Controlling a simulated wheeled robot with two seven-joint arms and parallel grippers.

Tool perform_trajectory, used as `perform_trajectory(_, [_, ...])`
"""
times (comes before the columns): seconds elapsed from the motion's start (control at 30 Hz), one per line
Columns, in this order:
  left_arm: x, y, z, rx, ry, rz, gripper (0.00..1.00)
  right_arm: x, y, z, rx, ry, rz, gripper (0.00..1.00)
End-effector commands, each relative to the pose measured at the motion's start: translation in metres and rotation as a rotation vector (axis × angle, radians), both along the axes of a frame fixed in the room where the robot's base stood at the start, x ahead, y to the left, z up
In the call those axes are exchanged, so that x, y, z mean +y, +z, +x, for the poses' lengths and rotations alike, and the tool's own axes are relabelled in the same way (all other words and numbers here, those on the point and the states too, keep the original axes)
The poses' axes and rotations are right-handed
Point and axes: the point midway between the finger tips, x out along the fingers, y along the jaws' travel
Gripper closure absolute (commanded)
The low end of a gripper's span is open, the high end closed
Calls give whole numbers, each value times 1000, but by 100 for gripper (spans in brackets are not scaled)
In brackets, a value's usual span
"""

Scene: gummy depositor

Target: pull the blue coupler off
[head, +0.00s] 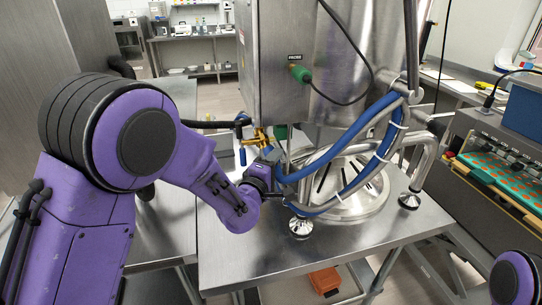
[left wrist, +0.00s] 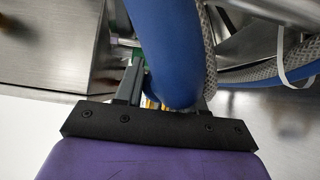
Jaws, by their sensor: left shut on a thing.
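My left gripper (head: 269,165) reaches in from the left to the fittings below the steel cabinet's left side. It is shut on the blue coupler, which is mostly hidden by the jaws and the blue hose (head: 325,158). In the left wrist view the gripper's two fingers (left wrist: 170,93) stand on either side of the thick blue hose (left wrist: 172,50), with a small yellow-orange bit showing between them. I cannot tell from here whether the coupler is still seated on its fitting. My right gripper is out of view.
A brass valve (head: 260,136) with a blue handle sits just above the jaws. A braided grey hose (head: 388,150) runs along the blue one. The steel table (head: 245,265) is bare in front. An orange box (head: 325,281) is low under it. A depositor tray machine (head: 490,170) stands right.

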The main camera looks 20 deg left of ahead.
Motion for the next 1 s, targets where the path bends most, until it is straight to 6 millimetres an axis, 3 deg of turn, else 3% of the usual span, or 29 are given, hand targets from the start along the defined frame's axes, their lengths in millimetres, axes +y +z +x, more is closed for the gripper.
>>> perform_trajectory(0.57, [0,2,0,-5,1,-2,100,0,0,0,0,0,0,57])
perform_trajectory(1.0, [-12,0,-17,1,-2,-1,100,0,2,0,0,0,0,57])
